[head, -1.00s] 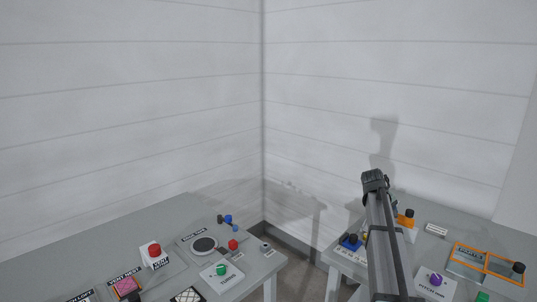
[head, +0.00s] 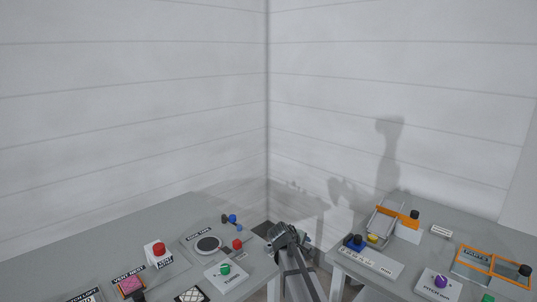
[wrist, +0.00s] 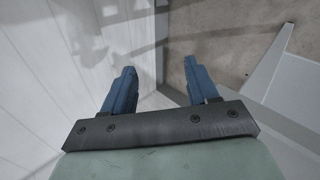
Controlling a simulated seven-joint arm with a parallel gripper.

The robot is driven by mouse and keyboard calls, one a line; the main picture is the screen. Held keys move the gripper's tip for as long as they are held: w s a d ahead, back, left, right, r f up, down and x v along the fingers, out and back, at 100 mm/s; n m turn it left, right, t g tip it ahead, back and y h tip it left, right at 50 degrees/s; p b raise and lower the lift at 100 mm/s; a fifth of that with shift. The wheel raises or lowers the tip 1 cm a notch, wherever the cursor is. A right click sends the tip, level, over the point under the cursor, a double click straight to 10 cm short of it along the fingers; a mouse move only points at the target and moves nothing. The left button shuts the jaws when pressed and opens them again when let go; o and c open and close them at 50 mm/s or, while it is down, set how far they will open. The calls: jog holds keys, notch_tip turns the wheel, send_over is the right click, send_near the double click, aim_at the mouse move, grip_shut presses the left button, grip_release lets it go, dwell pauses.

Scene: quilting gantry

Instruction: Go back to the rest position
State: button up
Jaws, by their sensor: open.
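In the wrist view my gripper (wrist: 160,92) shows two blue fingers standing well apart, with nothing between them. Behind them are the pale wall, the brown floor and a table edge. In the head view my arm rises from the bottom, in front of the gap between the two tables. The fingers cannot be made out in the head view.
The left table (head: 60,262) carries a red button (head: 158,249), a green knob (head: 225,268) and a round dark pad (head: 208,244). The right table (head: 455,222) carries a purple knob (head: 440,281), an orange-barred device (head: 398,216) and orange-framed trays (head: 487,266). White walls meet behind.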

jog(key=s+d+f+m+g+y, duration=0.1)
jog(key=s+d+f+m+g, duration=0.25)
jog(key=s+f, duration=1)
jog(key=s+d+f+m+g+y, duration=0.1)
jog(key=s+d+f+m+g, duration=0.2)
jog(key=s+f, duration=1.05)
jog(key=s+f+m+g+y, duration=0.1)
jog(key=s+f, duration=0.3)
jog(key=s, duration=0.7)
jog(key=s+a+f+m+g+y, duration=0.1)
jog(key=s+f, duration=0.4)
jog(key=s, duration=0.5)
jog(key=s+a+f+m+g+y, duration=0.1)
jog(key=s+f+m+g, duration=0.2)
jog(key=s, duration=0.8)
notch_tip(320, 180, down, 2)
jog(key=shift+s+a+g+y, duration=0.2)
jog(key=shift+s+g+y, duration=0.15)
jog(key=shift+g, duration=0.6)
